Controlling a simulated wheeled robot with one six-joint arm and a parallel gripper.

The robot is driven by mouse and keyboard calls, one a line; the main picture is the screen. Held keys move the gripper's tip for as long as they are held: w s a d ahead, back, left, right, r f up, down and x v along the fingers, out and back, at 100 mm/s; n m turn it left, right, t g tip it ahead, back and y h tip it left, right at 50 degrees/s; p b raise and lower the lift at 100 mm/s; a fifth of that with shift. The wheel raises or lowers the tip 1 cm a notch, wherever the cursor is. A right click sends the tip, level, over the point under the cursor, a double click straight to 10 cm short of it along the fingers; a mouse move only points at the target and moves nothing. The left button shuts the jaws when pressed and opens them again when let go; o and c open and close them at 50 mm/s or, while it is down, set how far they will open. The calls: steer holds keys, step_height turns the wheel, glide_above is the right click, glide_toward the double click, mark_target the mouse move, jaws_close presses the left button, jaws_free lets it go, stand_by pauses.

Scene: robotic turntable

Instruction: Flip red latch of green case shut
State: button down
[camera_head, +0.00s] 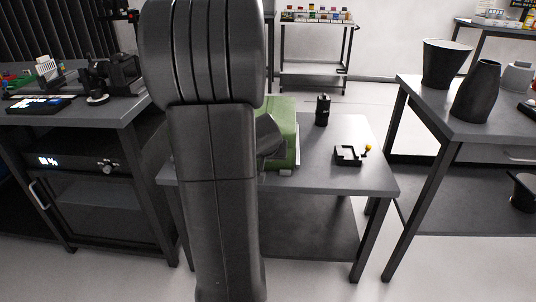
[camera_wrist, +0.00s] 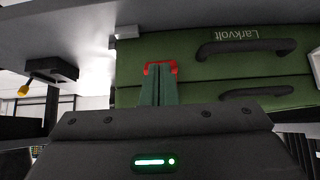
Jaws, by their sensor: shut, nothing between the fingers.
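The green case (camera_head: 286,118) stands on the middle table in the head view, partly hidden behind my arm. In the wrist view, the green case (camera_wrist: 205,55) appears upside down, with a dark handle and the word "Larkvolt" on its side. The red latch (camera_wrist: 160,66) is on the case front near the seam, and its red outline shows around my fingertips. My gripper (camera_wrist: 161,74) is shut and empty, its tips right at the latch. I cannot tell whether they touch it. The latch's lower part in the picture is hidden by the fingers.
A dark cylinder (camera_head: 322,110) and a small black holder with a yellow knob (camera_head: 348,155) stand to the right of the case. The table (camera_head: 345,181) is clear at its front right. Other tables flank it on both sides.

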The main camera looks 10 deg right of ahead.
steer(key=shift+w+d+f+b, duration=0.1)
steer(key=shift+w+f+b, duration=0.2)
steer(key=shift+f+b, duration=0.75)
steer(key=shift+w+d+f+b, duration=0.1)
steer(key=shift+w+f+b, duration=0.2)
steer(key=shift+f+b, duration=0.7)
steer(key=shift+w+d+f+b, duration=0.1)
steer(key=shift+w+f+b, duration=0.35)
steer(key=shift+b, duration=1.05)
steer(key=shift+s+f, duration=0.1)
steer(key=shift+s, duration=0.05)
steer(key=shift+r+p, duration=0.6)
steer(key=shift+r, duration=0.4)
